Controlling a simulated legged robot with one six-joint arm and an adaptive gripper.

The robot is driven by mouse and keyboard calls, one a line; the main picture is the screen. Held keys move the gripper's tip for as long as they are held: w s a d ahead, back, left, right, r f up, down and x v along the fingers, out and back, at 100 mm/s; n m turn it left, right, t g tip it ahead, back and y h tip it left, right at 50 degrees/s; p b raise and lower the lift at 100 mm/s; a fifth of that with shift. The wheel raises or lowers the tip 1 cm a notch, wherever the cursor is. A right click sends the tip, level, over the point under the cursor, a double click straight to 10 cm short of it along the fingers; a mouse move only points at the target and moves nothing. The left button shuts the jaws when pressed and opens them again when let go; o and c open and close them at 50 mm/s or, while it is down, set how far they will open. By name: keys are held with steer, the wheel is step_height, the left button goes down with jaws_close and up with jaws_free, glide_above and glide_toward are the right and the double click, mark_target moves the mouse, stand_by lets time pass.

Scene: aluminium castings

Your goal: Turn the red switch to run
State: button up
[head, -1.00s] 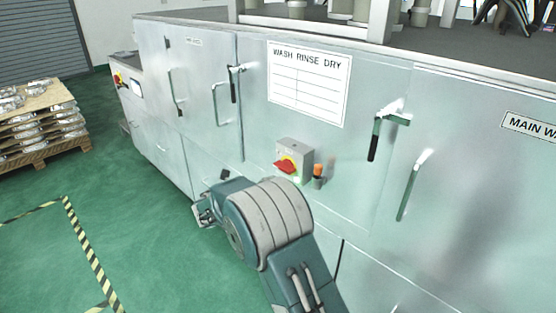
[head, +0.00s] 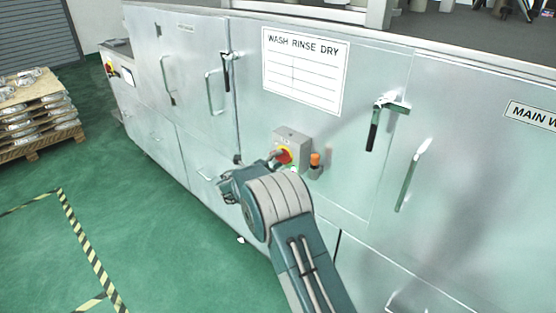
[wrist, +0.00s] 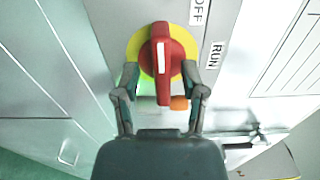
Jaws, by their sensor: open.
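The red switch is a red handle (wrist: 160,62) with a white stripe, on a round yellow plate (wrist: 133,48). In the head view the red switch (head: 286,156) sits on a grey box (head: 291,136) on the metal cabinet, partly hidden by my gripper (head: 274,156). In the wrist view my gripper (wrist: 160,72) is open, one finger on each side of the handle's lower part. I cannot tell whether either finger touches it. An OFF label (wrist: 197,10) and a RUN label (wrist: 215,55) lie right of the handle. The handle stands upright in this view, aligned with neither label.
An orange-topped fitting (head: 315,160) sits just right of the switch box. Cabinet door handles (head: 376,125) stick out nearby. A sign (head: 304,72) is above the switch. A pallet of castings (head: 38,115) stands at the left. Green floor is open between it and the cabinet.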

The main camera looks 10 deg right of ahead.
steer(key=shift+w+d, duration=0.1)
steer(key=shift+d, duration=0.05)
jaws_close()
